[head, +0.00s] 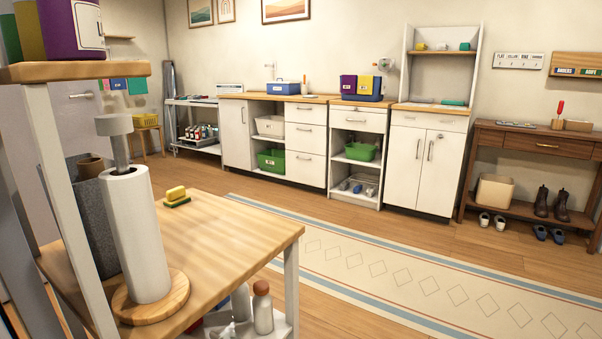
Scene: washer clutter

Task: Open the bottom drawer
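A white cabinet with a stack of three drawers stands against the back wall. Its bottom drawer (305,169) is the lowest front, just above the floor, and looks closed, flush with the cabinet. The middle drawer (305,138) and top drawer (305,112) above it also look closed. Neither of my grippers is in view.
A wooden table (225,235) with a paper towel roll (137,235) and sponge fills the near left. A shelf post stands beside it. A patterned runner rug (420,275) lies on the floor. Open floor lies before the cabinets. Shoes sit by the console table.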

